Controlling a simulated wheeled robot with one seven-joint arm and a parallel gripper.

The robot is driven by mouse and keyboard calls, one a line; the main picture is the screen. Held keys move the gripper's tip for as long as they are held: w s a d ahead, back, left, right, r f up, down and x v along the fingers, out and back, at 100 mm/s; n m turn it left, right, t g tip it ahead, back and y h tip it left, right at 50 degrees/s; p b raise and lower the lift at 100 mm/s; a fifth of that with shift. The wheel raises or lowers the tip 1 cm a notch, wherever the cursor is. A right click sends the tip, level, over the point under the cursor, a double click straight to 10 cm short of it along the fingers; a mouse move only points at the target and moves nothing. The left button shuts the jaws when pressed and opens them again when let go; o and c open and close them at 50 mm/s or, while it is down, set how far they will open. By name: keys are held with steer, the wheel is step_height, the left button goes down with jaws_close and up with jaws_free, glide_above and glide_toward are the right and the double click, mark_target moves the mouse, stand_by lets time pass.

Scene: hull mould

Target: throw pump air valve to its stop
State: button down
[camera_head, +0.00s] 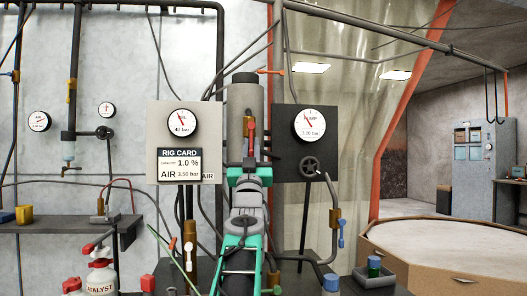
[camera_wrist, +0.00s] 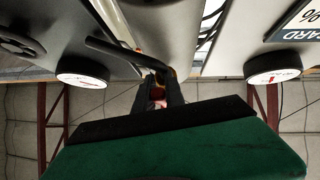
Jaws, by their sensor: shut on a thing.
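The grey pump cylinder (camera_head: 245,105) stands upright in the middle of the head view. On its front is an orange-brown fitting with a red upper part (camera_head: 250,128), which I take for the pump air valve. My gripper (camera_head: 249,158) is directly below and in front of it, and my wrist and arm hide the lower part. In the wrist view my gripper (camera_wrist: 160,92) is shut on a small orange-brown part (camera_wrist: 157,88), seemingly the valve's handle. The dark fingers cover most of it, so its exact angle cannot be told.
The dark panel with the pump gauge (camera_head: 309,126) and handwheel (camera_head: 310,166) is close on the right. The white panel with the air gauge (camera_head: 181,123) and rig card (camera_head: 181,165) is close on the left. An orange lever (camera_head: 271,72) sits above. Hoses run nearby.

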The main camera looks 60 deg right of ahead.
stand_by(0.4)
steer(key=c, duration=1.4)
jaws_free()
steer(key=shift+d, duration=0.1)
steer(key=b+v, duration=0.2)
steer(key=v, duration=0.5)
steer(key=shift+a+f, duration=0.25)
steer(key=shift+f, duration=0.05)
steer(key=shift+s, duration=0.25)
